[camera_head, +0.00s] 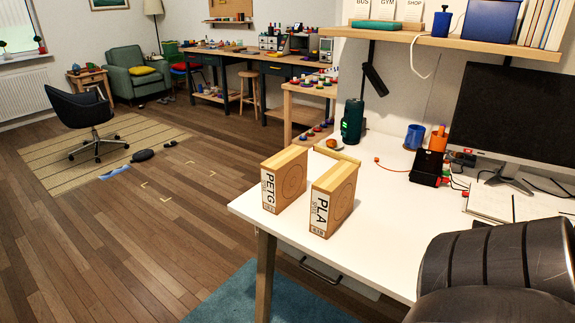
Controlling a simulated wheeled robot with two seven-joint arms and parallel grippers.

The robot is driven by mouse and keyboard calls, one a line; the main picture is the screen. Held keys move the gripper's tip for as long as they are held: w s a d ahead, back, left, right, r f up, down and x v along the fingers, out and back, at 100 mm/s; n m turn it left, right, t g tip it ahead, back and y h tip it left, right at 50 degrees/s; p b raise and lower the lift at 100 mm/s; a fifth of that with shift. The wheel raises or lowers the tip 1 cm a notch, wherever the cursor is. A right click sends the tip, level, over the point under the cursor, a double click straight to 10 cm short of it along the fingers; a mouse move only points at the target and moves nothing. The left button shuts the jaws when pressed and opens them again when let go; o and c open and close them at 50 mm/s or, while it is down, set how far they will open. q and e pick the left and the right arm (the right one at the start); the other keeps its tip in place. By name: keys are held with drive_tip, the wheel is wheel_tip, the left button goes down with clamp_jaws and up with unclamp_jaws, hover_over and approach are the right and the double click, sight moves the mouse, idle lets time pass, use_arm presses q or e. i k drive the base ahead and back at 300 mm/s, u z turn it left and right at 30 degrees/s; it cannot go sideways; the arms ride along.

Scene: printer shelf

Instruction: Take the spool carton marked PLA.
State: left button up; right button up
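The spool carton marked PLA (334,197) stands upright on the white desk (387,220) near its left end, with its label facing the front. A similar carton marked PETG (284,180) stands upright just to its left, with a narrow gap between them. Another tan piece (338,153) shows behind them, partly hidden. A dark rounded part of my own arm fills the lower right corner. I see no fingers of either gripper in this view.
A green cylinder (352,122), a blue mug (414,136), a black box (427,167) and a monitor (515,115) stand farther back on the desk. A shelf (450,40) hangs above. The desk's front left edge is close to the cartons; the desk right of PLA is clear.

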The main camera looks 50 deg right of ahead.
sight(333, 194)
drive_tip(key=i, duration=1.95)
drive_tip(key=z, duration=2.45)
